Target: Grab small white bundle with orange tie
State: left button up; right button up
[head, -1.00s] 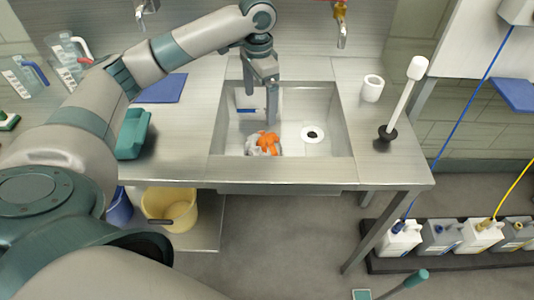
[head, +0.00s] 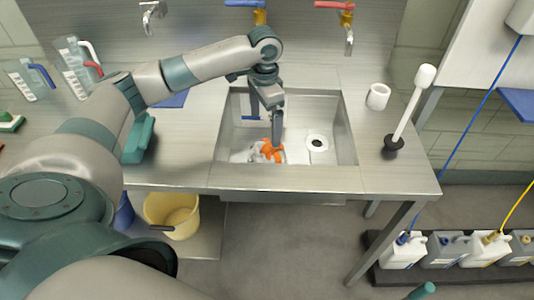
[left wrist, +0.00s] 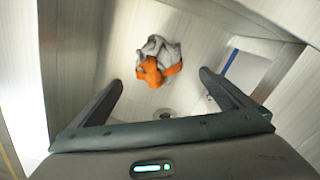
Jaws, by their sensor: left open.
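The small white bundle with the orange tie lies on the floor of the metal sink (head: 345,148). In the head view the bundle (head: 262,153) is partly behind my left gripper (head: 273,135), which reaches down into the sink. In the left wrist view the bundle (left wrist: 158,60) shows whole, greyish white with an orange tie on its near side. It lies beyond the fingertips of my left gripper (left wrist: 170,80), roughly between their lines. The two fingers are spread apart with nothing between them. My right gripper is not in view.
The sink walls stand close around my left gripper. The drain (head: 317,143) is right of the bundle. A white cup (head: 377,96) and a brush in a dark holder (head: 394,143) stand right of the sink. Taps (head: 348,30) are behind it.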

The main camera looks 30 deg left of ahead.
aim_at(266, 144)
pick_arm(q)
notch_tip(266, 144, down, 7)
jog(key=shift+r, duration=0.1)
jog(key=shift+f, duration=0.3)
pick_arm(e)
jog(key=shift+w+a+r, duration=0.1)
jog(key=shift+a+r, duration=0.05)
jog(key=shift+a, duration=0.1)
pick_arm(q)
jog(key=shift+p, duration=0.3)
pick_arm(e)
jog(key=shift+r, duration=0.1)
pick_arm(q)
jog(key=shift+d+f, duration=0.1)
jog(key=shift+f, duration=0.6)
notch_tip(266, 144, down, 3)
jog(key=shift+d+f+p, duration=0.1)
jog(key=shift+d+p, duration=0.05)
jog(key=shift+p, duration=0.25)
jog(key=shift+f, duration=0.3)
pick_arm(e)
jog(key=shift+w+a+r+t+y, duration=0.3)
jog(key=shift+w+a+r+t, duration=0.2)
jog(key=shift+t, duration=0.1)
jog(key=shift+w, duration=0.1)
